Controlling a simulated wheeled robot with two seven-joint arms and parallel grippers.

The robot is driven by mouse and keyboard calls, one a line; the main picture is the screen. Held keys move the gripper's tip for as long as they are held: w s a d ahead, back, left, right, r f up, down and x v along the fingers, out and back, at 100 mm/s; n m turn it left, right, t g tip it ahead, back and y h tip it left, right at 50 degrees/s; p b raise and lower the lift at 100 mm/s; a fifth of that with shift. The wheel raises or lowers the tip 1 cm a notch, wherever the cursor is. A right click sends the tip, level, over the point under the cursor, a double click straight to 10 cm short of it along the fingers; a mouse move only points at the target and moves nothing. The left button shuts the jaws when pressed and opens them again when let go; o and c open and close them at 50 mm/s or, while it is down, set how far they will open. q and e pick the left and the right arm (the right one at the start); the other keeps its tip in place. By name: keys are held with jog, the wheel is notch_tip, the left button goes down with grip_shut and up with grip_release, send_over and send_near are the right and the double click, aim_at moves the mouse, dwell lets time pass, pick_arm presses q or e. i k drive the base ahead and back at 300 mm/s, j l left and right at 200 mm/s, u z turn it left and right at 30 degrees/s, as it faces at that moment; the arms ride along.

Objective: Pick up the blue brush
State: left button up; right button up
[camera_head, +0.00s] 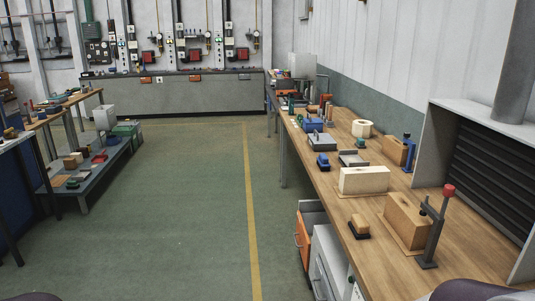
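A small blue block-like object with a dark lower part (322,161), which looks like the blue brush, sits on the wooden workbench (385,211) at right, near its left edge. It is small in the picture, so bristles cannot be made out. A similar wooden-topped brush with a dark base (359,226) lies nearer on the same bench. Neither gripper is in view. Only dark rounded parts, probably of my own arms, show at the bottom left and bottom right edges.
Near the blue object are a pale block (364,180), a grey metal piece (353,158) and a grey-green box (321,141). A red-topped clamp (436,227) stands nearer. Open drawers (309,232) jut below the bench. The green floor (190,190) is clear up to the left shelves.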

aim_at(323, 162)
jog(key=i, duration=2.45)
jog(key=i+j+z, duration=0.1)
jog(key=i+z, duration=0.2)
jog(key=i, duration=0.15)
jog(key=i+j+z, duration=0.15)
jog(key=i+z, duration=0.2)
jog(key=i, duration=0.15)
jog(key=i+j+z, duration=0.3)
jog(key=i, duration=0.1)
